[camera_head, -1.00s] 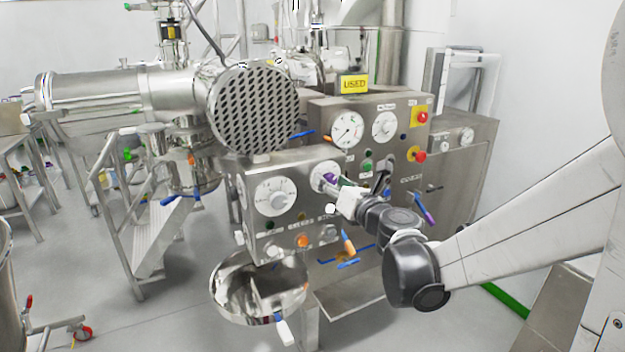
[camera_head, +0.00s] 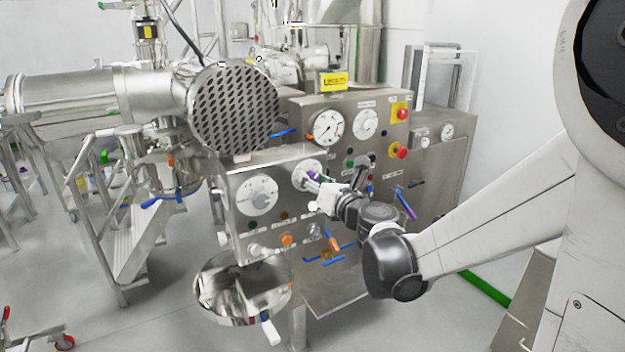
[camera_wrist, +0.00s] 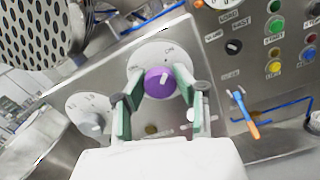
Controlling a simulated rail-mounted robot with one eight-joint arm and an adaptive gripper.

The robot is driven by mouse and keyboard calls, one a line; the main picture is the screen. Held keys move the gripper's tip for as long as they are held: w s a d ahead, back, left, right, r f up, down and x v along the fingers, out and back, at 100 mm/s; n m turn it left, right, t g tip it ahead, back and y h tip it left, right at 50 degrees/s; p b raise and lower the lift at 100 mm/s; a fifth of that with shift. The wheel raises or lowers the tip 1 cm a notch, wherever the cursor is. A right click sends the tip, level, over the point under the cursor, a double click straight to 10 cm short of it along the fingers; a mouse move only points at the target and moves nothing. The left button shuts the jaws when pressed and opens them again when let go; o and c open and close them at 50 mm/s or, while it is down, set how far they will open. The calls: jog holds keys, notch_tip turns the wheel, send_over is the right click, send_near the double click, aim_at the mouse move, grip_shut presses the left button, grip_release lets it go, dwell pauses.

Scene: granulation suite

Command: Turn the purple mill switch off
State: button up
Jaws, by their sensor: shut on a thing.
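The purple mill switch (camera_wrist: 159,84) is a round knob on a white dial, on the steel control panel (camera_wrist: 130,54). In the wrist view, my gripper (camera_wrist: 157,92) has one green-padded finger on each side of the knob and is shut on it. In the head view the switch (camera_head: 313,175) shows as a small purple patch, mostly hidden by my gripper (camera_head: 318,187). The dial carries lettering, of which "ON" shows at the upper right; the knob's exact setting is hard to read.
Gauges (camera_head: 327,127) and red stop buttons (camera_head: 401,115) are on the panel behind. A blue-and-orange handle (camera_head: 334,242) sticks out below, near my wrist. A steel bowl (camera_head: 207,285) stands below the panel.

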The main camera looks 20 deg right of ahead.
jog(key=shift+n, duration=0.3)
jog(key=n+b, duration=0.2)
jog(key=n, duration=0.2)
jog(key=shift+f, duration=0.1)
jog(key=n+b, duration=0.2)
jog(key=n, duration=0.2)
jog(key=shift+n, duration=0.3)
jog(key=n+b, duration=0.1)
jog(key=n, duration=0.3)
jog(key=shift+a+b, duration=0.1)
jog(key=shift+b, duration=0.25)
jog(key=n+b, duration=0.1)
jog(key=n, duration=0.3)
jog(key=shift+n, duration=0.4)
jog(key=o, duration=1.2)
jog(key=shift+s, duration=0.1)
jog(key=v, duration=1.2)
